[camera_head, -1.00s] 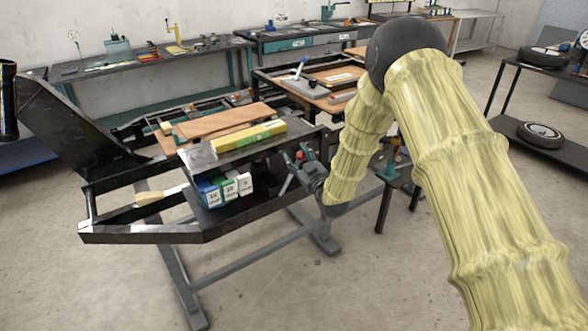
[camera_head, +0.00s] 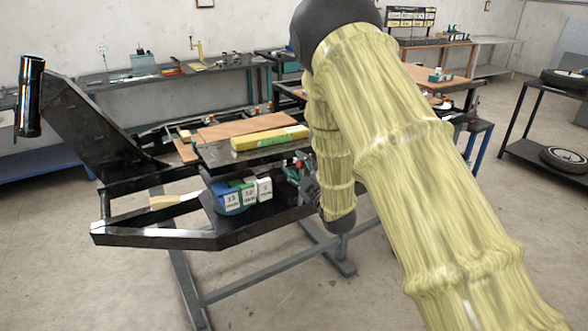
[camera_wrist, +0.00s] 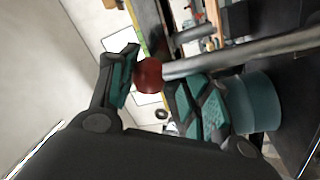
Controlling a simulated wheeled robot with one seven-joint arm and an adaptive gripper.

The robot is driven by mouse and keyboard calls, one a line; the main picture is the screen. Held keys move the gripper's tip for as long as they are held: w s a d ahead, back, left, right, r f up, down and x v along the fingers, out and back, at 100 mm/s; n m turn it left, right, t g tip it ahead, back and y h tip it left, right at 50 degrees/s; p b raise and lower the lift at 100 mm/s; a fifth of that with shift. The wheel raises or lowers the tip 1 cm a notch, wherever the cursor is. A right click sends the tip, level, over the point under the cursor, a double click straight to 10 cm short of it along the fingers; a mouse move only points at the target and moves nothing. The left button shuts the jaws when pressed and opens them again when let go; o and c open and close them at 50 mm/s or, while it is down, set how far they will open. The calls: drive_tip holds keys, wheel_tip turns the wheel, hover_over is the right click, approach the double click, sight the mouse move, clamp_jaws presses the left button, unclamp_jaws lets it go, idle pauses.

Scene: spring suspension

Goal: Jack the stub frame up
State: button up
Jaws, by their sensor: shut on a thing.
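The black stub frame (camera_head: 155,238) stands on grey legs in the head view, with a flat plate (camera_head: 212,158) across its top. In the wrist view, a grey metal lever (camera_wrist: 240,54) ends in a red ball knob (camera_wrist: 148,75). My gripper (camera_wrist: 150,73) has its two teal-padded fingers either side of the knob and is shut on it. A teal cylinder (camera_wrist: 257,102), possibly part of the jack, is beside the lever. In the head view, my arm hides most of the gripper and lever at the frame's right side; a bit of red shows there.
A yellow-green bar (camera_head: 268,139) and a brown board (camera_head: 236,126) lie on top. A dark cylinder (camera_head: 30,95) is at far left. Workbenches line the back wall; a wheel rack (camera_head: 528,152) is at right. Floor in front is clear.

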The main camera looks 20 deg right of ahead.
drive_tip(key=shift+s+f, duration=0.2)
drive_tip(key=shift+f, duration=0.45)
drive_tip(key=o, duration=1.5)
drive_tip(key=shift+w+d, duration=0.1)
drive_tip(key=shift+w, duration=0.05)
drive_tip(key=shift+o, duration=0.4)
drive_tip(key=shift+w, duration=0.15)
drive_tip(key=shift+r, duration=0.3)
drive_tip(key=v, duration=1.2)
drive_tip(key=shift+f, duration=0.1)
